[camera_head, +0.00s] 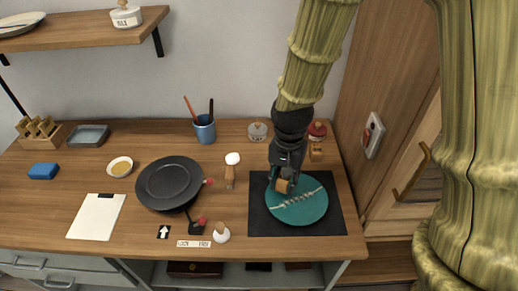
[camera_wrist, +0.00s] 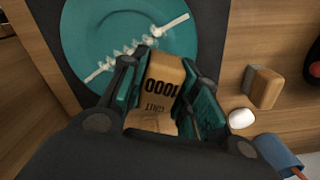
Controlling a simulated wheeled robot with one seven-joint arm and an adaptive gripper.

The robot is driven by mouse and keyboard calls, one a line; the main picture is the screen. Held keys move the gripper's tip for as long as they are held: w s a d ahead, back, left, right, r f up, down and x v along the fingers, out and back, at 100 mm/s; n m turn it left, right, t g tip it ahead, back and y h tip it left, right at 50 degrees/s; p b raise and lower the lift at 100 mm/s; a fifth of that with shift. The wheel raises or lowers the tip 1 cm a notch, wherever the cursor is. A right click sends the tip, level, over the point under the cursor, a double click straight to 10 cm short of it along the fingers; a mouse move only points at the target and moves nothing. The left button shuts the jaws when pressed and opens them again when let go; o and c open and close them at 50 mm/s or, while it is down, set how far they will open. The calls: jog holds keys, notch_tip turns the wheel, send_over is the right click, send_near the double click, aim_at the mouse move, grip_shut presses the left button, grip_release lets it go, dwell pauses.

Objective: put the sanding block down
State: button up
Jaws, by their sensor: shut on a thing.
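My gripper (camera_head: 283,184) is shut on the sanding block (camera_wrist: 158,90), a tan block with "1000" and "GRIT" printed on it. In the wrist view the block sits between the two teal finger pads of my gripper (camera_wrist: 160,88). In the head view the sanding block (camera_head: 283,186) shows over the left upper part of a round teal plate (camera_head: 305,214). The plate has a pale seam with stitch-like marks across it, also clear in the wrist view (camera_wrist: 100,25). I cannot tell whether the block touches the plate.
The plate lies on a dark mat (camera_head: 333,229). Behind it are another tan block (camera_head: 316,152), a red jar (camera_head: 317,132) and a pale jar (camera_head: 257,131). Bare wood lies between mat and block.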

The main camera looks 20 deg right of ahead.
jog(key=p, duration=0.4)
send_over(263, 160)
jog(key=shift+f, duration=0.7)
jog(key=shift+f+p, duration=0.4)
jog(key=shift+f, duration=1.35)
jog(key=shift+f, duration=0.2)
jog(key=o, duration=0.9)
jog(key=shift+r, duration=0.15)
notch_tip(263, 160, up, 12)
jog(key=b, duration=0.2)
jog(key=shift+b, duration=0.35)
jog(key=shift+s, duration=0.1)
